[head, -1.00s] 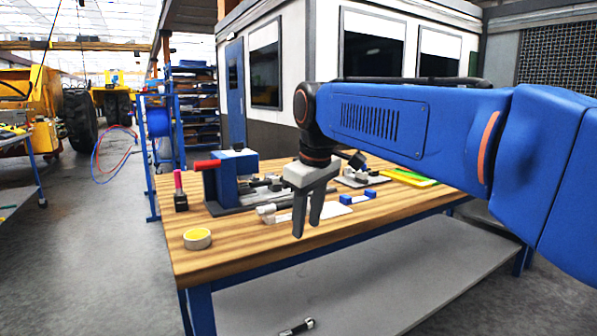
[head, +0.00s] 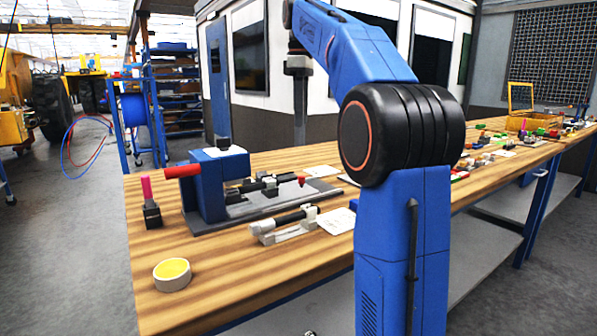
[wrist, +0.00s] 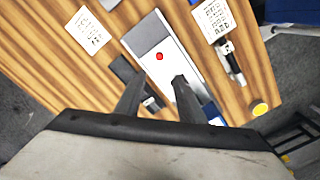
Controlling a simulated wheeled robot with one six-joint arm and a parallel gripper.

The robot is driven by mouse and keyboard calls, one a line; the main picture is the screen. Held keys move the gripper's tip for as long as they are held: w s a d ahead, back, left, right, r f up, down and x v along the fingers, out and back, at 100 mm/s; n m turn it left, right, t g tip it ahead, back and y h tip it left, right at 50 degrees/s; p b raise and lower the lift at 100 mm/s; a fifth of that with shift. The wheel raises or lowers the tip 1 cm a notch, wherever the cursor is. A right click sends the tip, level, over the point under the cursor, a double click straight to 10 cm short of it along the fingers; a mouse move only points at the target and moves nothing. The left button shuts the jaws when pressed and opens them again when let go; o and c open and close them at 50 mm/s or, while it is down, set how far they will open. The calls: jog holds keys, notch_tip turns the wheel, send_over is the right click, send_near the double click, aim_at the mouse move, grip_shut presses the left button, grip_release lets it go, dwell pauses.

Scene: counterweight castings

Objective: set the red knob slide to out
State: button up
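The red knob (head: 301,181) sits at the right end of a dark slide rod on a blue fixture (head: 205,190) with a grey base plate, on the wooden bench. In the wrist view the red knob (wrist: 159,57) shows as a small red dot over a pale plate, ahead of and between my fingertips. My gripper (head: 300,140) points down above and behind the knob in the head view, seen edge-on. In the wrist view my gripper (wrist: 160,77) has its two fingers apart with nothing between them. It appears clear of the knob.
A clamp-like grey and black piece (head: 285,225) lies in front of the fixture, beside a white printed card (head: 337,221). A yellow tape roll (head: 172,274) and a pink-topped black item (head: 149,202) stand at left. The fixture's red handle (head: 183,171) sticks out left.

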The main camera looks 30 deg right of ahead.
aim_at(301, 176)
notch_tip(301, 176, down, 17)
jog(key=shift+w+d+f, duration=0.1)
jog(key=shift+f, duration=0.1)
dwell(0.6)
